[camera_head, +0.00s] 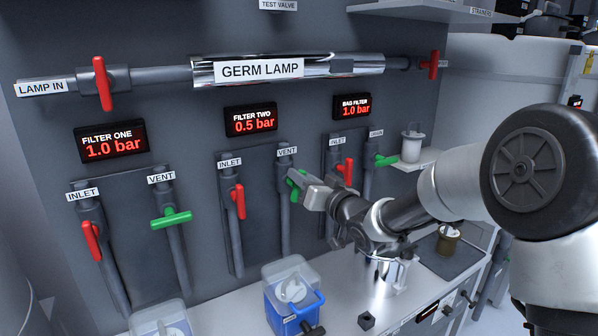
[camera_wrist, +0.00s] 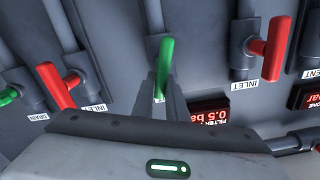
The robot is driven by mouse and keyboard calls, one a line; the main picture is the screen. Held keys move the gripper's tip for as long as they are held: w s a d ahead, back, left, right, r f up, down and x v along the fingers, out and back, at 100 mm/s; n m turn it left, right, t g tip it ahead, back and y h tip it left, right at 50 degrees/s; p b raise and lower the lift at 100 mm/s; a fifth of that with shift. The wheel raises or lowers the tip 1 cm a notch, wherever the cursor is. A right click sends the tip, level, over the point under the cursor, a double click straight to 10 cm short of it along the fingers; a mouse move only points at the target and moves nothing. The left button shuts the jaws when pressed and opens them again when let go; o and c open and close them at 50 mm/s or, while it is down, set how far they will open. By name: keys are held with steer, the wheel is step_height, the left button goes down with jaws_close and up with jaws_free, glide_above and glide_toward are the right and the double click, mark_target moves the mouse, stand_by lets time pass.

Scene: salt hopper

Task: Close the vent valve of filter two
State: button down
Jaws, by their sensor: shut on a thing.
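The vent valve of filter two has a green handle (camera_head: 291,182), on the pipe under the right VENT label (camera_head: 287,151). My gripper (camera_head: 298,188) is at this handle and hides part of it in the head view. In the wrist view the green handle (camera_wrist: 165,66) stands between the fingers of my gripper (camera_wrist: 163,85), which are shut on it. The filter two display (camera_head: 251,120) reads 0.5 bar.
Filter two's red inlet handle (camera_head: 239,201) is just left of the vent. The bag filter's red inlet handle (camera_head: 345,171) and green drain handle (camera_head: 386,160) are to the right. A blue container (camera_head: 294,300) stands on the bench below.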

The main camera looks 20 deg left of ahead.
steer(key=m, duration=0.1)
steer(key=m+p, duration=0.2)
steer(key=m, duration=0.1)
steer(key=shift+w+d, duration=0.3)
steer(key=shift+w+d+f+m+p, duration=0.1)
steer(key=shift+f+m+p, duration=0.25)
steer(key=shift+m+p, duration=0.85)
steer(key=shift+w+d+f+m+p, duration=0.15)
steer(key=shift+f+m+p, duration=0.25)
steer(key=shift+m, duration=1.6)
steer(key=shift+w+d+f+m+p, duration=0.1)
steer(key=shift+f+m+p, duration=0.45)
steer(key=shift+m, duration=1.05)
steer(key=shift+r, duration=0.15)
steer(key=c, duration=1.8)
jaws_free()
steer(key=shift+o, duration=0.2)
steer(key=shift+s, duration=0.1)
